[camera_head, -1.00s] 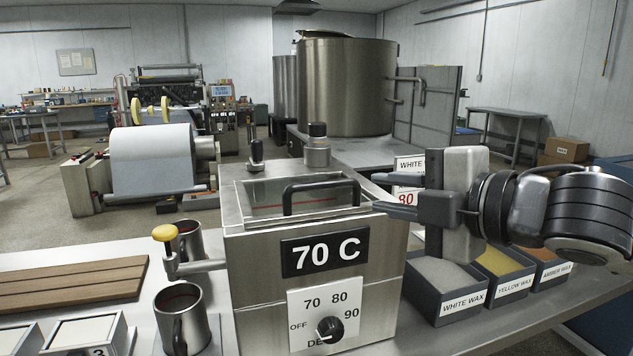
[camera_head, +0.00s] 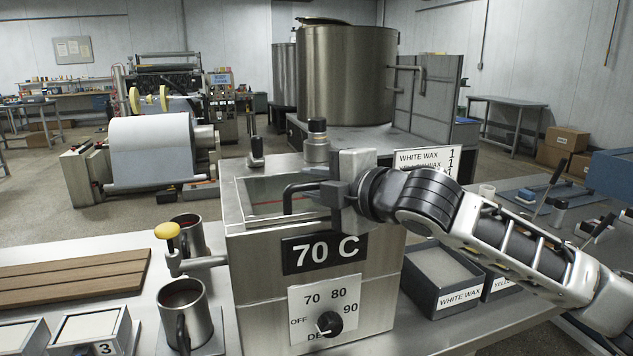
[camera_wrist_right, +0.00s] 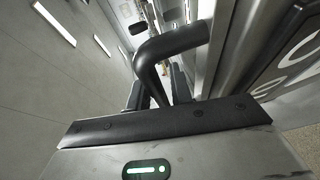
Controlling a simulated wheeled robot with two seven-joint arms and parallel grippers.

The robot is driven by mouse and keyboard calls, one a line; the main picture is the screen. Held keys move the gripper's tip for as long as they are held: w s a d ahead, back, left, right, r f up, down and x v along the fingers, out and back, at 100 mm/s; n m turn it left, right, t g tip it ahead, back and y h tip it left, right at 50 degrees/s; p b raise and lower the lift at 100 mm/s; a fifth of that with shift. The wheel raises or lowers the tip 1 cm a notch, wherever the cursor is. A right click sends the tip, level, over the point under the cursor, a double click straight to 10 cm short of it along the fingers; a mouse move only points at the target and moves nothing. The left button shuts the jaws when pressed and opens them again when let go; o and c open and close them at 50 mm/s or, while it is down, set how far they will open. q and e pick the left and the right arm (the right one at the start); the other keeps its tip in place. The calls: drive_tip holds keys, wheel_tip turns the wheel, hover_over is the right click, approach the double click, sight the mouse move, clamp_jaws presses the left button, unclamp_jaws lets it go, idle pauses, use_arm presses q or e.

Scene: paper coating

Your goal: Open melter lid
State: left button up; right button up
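The melter (camera_head: 250,285) is a metal box marked 70 C, with a dial on its front. Its lid (camera_head: 262,190) has a glass pane and lies flat and shut on top. A black bar handle (camera_head: 288,196) stands on the lid. My right gripper (camera_head: 322,184) is at the right part of this handle, its fingers apart. In the right wrist view the handle (camera_wrist_right: 172,46) crosses close in front of the palm, with the fingers partly hidden behind it. No firm grip on the handle shows. My left gripper is not in view.
A yellow-knobbed tap (camera_head: 168,236) and metal mugs (camera_head: 184,312) stand left of the melter. A white wax bin (camera_head: 425,290) stands at its right. A wooden board (camera_head: 70,275) lies at the left.

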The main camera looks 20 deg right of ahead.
drive_tip(key=shift+c, duration=0.3)
clamp_jaws()
drive_tip(key=shift+r, duration=0.1)
